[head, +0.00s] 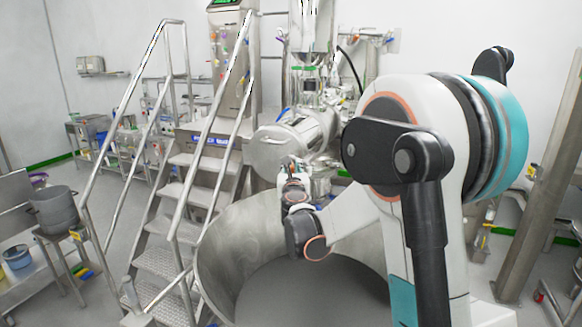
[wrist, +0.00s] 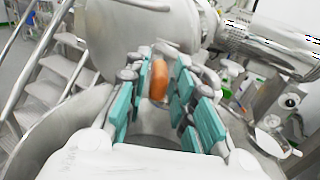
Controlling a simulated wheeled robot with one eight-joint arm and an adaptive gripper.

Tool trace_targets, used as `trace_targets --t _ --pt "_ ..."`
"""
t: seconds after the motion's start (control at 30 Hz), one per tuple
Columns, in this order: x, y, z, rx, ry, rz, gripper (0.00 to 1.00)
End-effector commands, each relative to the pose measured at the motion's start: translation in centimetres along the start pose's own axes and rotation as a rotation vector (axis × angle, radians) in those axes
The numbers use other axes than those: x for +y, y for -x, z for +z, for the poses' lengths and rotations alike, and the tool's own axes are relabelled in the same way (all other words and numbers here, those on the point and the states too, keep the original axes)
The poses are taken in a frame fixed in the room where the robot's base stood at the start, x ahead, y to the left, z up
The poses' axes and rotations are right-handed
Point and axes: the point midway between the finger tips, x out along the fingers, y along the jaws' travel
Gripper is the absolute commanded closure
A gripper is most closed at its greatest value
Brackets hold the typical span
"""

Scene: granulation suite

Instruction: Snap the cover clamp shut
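The round steel cover (head: 277,148) closes the end of a horizontal vessel in the middle of the head view. Its lower part fills the top of the wrist view (wrist: 130,25). An orange handle (wrist: 158,78), which looks like part of the cover clamp, hangs at the cover's lower edge. My gripper (wrist: 163,72) has its teal-padded fingers spread on either side of this handle. I cannot tell whether a finger touches it.
A large open steel bowl (head: 225,262) stands below my arm. Steel stairs with handrails (head: 176,230) rise to its left. In the wrist view a steel pipe (wrist: 265,45) runs off the vessel to the right. A steel post (head: 540,190) stands at the far right.

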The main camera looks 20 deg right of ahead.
Motion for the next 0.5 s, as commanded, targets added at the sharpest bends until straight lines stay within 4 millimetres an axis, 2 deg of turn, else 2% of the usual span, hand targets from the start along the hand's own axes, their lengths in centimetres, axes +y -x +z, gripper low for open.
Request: trace_targets --t 0.2,0.5 --pt "0.0 -2.0 0.0 0.0 0.0 -0.001 0.77" --pt "0.0 -2.3 0.0 0.0 -0.001 0.0 0.77"
